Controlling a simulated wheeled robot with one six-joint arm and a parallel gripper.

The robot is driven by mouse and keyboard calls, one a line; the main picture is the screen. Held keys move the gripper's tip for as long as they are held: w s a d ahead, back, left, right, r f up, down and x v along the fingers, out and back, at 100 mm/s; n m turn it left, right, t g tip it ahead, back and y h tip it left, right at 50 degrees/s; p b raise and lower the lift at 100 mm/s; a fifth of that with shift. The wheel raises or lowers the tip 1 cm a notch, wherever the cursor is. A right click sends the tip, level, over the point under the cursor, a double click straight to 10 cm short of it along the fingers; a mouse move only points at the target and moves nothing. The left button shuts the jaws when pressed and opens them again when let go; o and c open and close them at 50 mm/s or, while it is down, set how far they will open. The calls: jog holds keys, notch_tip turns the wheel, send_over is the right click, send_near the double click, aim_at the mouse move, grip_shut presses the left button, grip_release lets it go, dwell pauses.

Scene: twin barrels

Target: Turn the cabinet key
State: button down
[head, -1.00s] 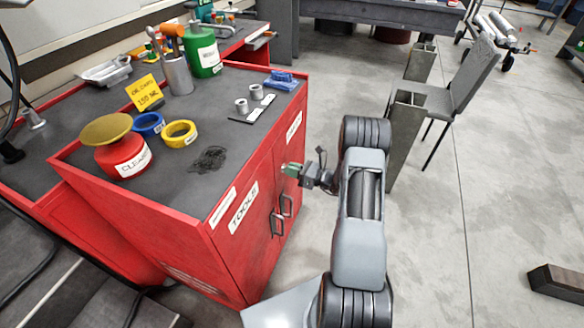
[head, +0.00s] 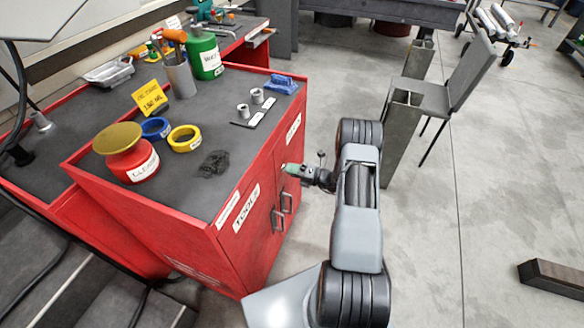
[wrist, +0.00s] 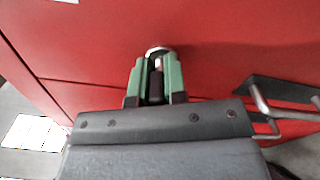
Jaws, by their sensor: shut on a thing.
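The red cabinet (head: 232,262) stands left of my arm, with its doors facing me and a label reading TOOLS. My gripper (head: 292,168) is at the upper part of the cabinet front, above the door handles. In the wrist view my gripper (wrist: 154,80) has its two green fingers closed around a dark key (wrist: 155,82). A round metal lock face (wrist: 158,51) shows just beyond the fingertips against the red door. The key's far end is partly hidden by the fingers, so its angle is hard to tell.
Two metal door handles (head: 283,208) sit below my gripper; one handle (wrist: 262,105) is close at right in the wrist view. The cabinet top holds a red tin (head: 130,160), tape rolls and sockets. A grey chair (head: 450,90) and metal post stand to the right.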

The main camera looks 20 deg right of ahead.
jog(key=shift+f+m+p, duration=0.1)
jog(key=shift+m+p, duration=0.4)
jog(key=shift+m, duration=1.7)
jog(key=c, duration=1.2)
grip_release()
jog(key=shift+o, duration=0.2)
jog(key=v, duration=1.3)
jog(key=shift+s+d+p, duration=0.25)
jog(key=shift+s+p, duration=0.05)
